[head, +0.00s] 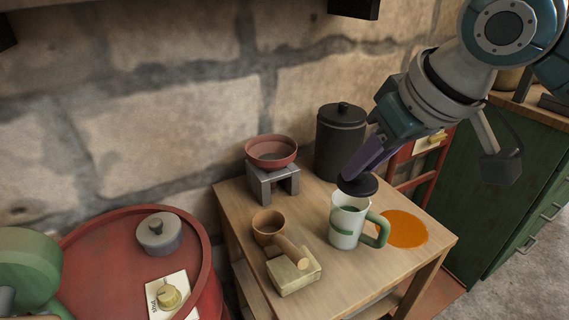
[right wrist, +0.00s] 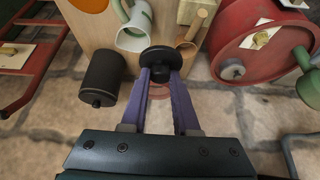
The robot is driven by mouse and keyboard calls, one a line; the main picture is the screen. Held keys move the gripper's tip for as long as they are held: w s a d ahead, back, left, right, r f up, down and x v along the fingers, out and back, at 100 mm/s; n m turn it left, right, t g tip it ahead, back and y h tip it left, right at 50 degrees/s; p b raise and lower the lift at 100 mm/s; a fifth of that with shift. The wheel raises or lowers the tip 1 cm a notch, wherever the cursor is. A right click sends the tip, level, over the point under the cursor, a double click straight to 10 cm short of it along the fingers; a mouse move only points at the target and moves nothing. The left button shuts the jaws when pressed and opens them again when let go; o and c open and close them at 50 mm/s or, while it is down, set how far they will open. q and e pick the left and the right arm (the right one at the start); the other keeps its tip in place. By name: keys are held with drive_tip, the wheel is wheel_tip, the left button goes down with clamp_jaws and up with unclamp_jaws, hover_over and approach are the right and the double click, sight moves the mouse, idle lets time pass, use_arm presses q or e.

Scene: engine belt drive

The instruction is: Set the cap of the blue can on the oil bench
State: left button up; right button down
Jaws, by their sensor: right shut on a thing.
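My right gripper (head: 354,174) is shut on a black round cap (head: 358,186) with a knob, also seen in the right wrist view (right wrist: 160,55). The cap hangs just above the back rim of a white mug-like can (head: 344,228) with a green handle. That can stands upright and open on the wooden bench (head: 418,262); it shows beside the cap in the right wrist view (right wrist: 130,38). I see no clearly blue can. My left gripper is not in view.
A dark lidded canister (head: 340,145) stands behind at the wall. A red bowl (head: 271,152) sits on a grey stand (head: 273,183). A brown cup (head: 268,226), a wooden block (head: 294,274) and an orange disc (head: 402,229) flank the can. A red drum (head: 97,228) stands left.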

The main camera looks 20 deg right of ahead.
wheel_tip(320, 180, down, 16)
drive_tip(key=b, duration=0.4)
drive_tip(key=shift+f+b, duration=0.15)
drive_tip(key=shift+b, duration=0.2)
drive_tip(key=shift+f+b, duration=0.7)
drive_tip(key=shift+f, duration=1.15)
drive_tip(key=shift+f, duration=0.15)
drive_tip(key=c, duration=0.9)
unclamp_jaws()
drive_tip(key=shift+c, duration=0.2)
